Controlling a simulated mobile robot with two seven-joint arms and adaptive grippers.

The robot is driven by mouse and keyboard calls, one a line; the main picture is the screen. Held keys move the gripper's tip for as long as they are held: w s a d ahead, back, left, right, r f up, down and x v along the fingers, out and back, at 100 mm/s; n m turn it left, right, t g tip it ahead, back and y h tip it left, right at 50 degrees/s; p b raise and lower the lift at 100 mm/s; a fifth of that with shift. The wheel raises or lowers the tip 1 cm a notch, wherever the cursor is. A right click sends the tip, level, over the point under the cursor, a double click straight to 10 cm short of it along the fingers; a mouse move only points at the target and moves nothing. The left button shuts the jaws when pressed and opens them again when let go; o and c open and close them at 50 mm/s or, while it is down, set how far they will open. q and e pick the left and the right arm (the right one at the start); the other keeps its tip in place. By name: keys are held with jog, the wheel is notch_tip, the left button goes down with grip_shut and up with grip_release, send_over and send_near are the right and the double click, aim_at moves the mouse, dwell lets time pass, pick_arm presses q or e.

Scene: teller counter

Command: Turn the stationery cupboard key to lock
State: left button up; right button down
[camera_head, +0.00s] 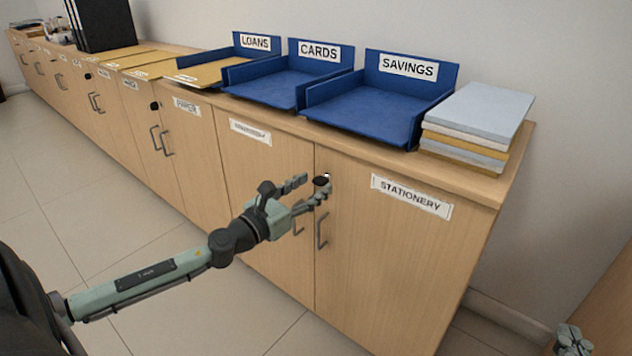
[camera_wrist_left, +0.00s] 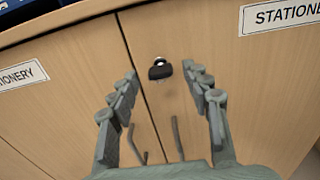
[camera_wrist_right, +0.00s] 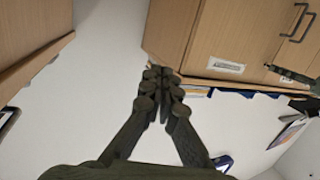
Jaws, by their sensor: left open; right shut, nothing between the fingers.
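The stationery cupboard (camera_head: 400,270) has two light wood doors, each with a white label; the right one reads STATIONERY (camera_head: 411,196). A key with a black head (camera_head: 321,181) sits in the lock near the top inner edge of the right door. In the left wrist view the key (camera_wrist_left: 160,71) lies ahead of the fingertips, between their lines and apart from them. My left gripper (camera_head: 306,188) is open in front of the lock, with one finger on each side of the key's line. My right gripper (camera_head: 574,335) is shut and empty at the lower right; it also shows in the right wrist view (camera_wrist_right: 160,75).
Two door handles (camera_head: 321,230) hang below the key. Blue trays marked LOANS, CARDS and SAVINGS (camera_head: 385,108) and a stack of paper (camera_head: 480,118) stand on the cupboard top. Another wooden unit (camera_head: 606,285) is at the right edge. The tiled floor in front is clear.

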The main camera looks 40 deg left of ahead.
pick_arm(q)
jog(key=shift+w+d, duration=0.1)
jog(key=shift+w, duration=0.85)
grip_shut()
